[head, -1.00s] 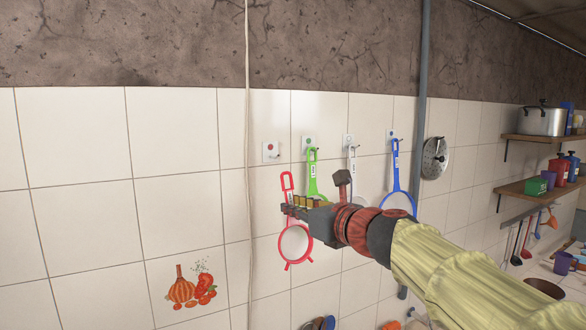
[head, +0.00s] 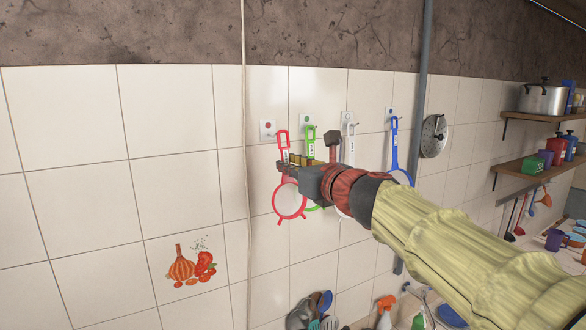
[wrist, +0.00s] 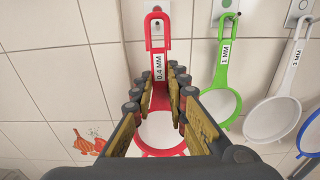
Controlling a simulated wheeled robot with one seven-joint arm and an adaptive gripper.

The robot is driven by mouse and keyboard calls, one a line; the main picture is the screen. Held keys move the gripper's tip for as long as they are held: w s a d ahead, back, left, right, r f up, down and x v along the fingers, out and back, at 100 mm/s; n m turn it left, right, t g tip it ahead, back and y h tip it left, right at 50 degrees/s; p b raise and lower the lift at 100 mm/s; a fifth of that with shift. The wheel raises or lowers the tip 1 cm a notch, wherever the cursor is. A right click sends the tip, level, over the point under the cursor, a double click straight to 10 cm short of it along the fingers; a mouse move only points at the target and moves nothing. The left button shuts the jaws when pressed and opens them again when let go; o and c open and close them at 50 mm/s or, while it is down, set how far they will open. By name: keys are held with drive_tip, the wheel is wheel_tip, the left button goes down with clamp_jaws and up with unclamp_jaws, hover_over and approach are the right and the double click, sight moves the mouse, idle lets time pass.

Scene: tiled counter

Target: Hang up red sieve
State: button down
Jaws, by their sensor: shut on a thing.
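The red sieve (head: 290,201) hangs upright in my gripper (head: 288,163), in front of the tiled wall. My gripper is shut on its handle, labelled 0.4 MM in the wrist view (wrist: 158,66). The wrist view shows my gripper (wrist: 158,95) with fingers on both sides of the handle. The hook plate with a red dot (head: 267,128) is on the wall, just left of the handle's top loop in the head view. In the wrist view the loop covers most of that plate, and I cannot tell whether loop and hook touch.
A green sieve (wrist: 223,80), a white sieve (wrist: 273,118) and a blue sieve (head: 394,145) hang to the right, the green one close beside my gripper. A vertical pipe (head: 421,90) and shelves (head: 525,176) stand farther right.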

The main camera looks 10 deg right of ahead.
drive_tip(key=shift+f+b+x, duration=0.2)
drive_tip(key=shift+x, duration=0.85)
drive_tip(key=shift+f+b+x, duration=0.15)
drive_tip(key=shift+x, duration=0.9)
drive_tip(key=shift+f+b+x, duration=0.2)
drive_tip(key=shift+x, duration=0.85)
drive_tip(key=c, duration=1.7)
unclamp_jaws()
drive_tip(key=shift+v, duration=6.05)
